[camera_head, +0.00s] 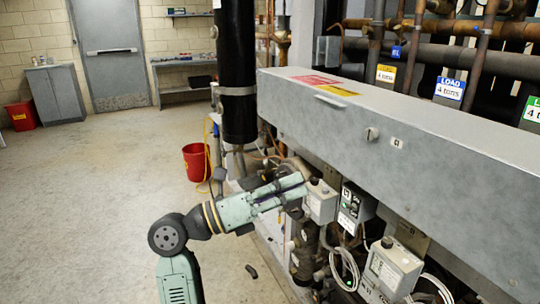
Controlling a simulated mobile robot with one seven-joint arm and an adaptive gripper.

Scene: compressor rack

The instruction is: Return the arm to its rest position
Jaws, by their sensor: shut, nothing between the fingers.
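My arm (180,278) rises from the bottom of the picture, bends at a dark round joint and reaches right toward the compressor rack. My gripper (300,187) is at its end, pale green and dark, shut and empty. Its tips are in front of or close to a small grey box (321,203) under the long grey housing (400,150). I cannot tell whether they touch it.
Grey control boxes (393,268), cables and pipes crowd the rack's lower right. A thick black vertical pipe (236,75) stands behind the gripper. A red bucket (196,163) is on the floor. The concrete floor (90,190) at left is largely clear.

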